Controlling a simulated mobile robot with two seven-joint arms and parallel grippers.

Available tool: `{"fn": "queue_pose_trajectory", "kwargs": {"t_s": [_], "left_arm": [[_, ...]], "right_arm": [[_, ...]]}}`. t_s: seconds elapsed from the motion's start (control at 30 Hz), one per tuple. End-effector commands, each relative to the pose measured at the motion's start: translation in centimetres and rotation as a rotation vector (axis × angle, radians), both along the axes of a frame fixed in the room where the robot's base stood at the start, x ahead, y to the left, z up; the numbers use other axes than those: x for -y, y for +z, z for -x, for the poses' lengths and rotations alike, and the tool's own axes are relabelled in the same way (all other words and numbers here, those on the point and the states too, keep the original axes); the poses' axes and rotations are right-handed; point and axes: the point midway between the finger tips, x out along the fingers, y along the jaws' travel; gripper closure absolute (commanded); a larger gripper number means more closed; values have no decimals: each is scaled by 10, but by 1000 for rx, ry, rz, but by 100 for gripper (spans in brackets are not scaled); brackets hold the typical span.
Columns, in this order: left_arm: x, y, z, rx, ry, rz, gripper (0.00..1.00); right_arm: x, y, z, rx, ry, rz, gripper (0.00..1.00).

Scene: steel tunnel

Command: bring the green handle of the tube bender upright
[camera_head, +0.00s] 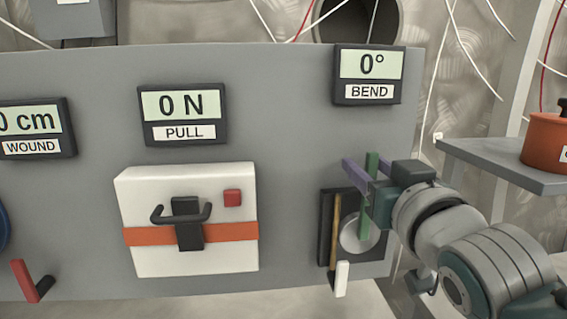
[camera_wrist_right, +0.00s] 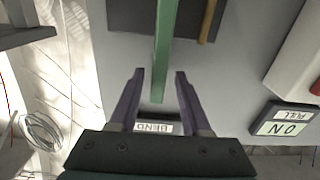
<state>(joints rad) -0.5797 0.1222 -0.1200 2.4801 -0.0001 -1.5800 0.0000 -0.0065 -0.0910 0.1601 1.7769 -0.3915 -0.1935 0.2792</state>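The tube bender's dark plate (camera_head: 326,225) is on the right part of the grey panel, with a round silver disc (camera_head: 352,240) on it. The green handle (camera_head: 364,222) rises from the disc and stands close to upright in the head view. My right gripper (camera_head: 367,180) is at the handle's upper part, its purple fingers spread. In the right wrist view, the green handle (camera_wrist_right: 163,45) runs between the two open fingertips (camera_wrist_right: 160,74), with a gap on each side. My left gripper is not in view.
The BEND display (camera_head: 368,72) above reads 0°. A brass-coloured tube (camera_head: 335,230) and a white lever (camera_head: 341,279) are beside the disc. Left are the PULL display (camera_head: 182,114) and a white box (camera_head: 150,190). A shelf (camera_head: 500,165) with an orange pot (camera_head: 545,140) stands right.

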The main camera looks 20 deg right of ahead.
Motion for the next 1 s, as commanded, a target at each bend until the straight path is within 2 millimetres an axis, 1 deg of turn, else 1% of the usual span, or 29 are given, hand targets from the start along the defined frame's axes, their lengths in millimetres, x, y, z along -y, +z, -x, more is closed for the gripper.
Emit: {"fn": "queue_pose_trajectory", "kwargs": {"t_s": [0.23,0.37,0.47,0.7,0.8,0.9,1.0], "left_arm": [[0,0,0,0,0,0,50],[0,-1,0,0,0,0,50],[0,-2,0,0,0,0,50],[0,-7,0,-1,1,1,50],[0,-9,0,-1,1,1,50],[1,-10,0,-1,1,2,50],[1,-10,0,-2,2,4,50]], "right_arm": [[0,0,0,0,-1,-1,50],[-2,-1,8,-1,0,-1,50],[-5,-1,23,-1,-1,-2,50],[-16,-2,67,-3,-1,-2,50],[-19,-2,81,-2,-1,-4,50],[-22,-1,91,-1,0,-2,50],[-23,0,96,0,0,-1,50]]}}
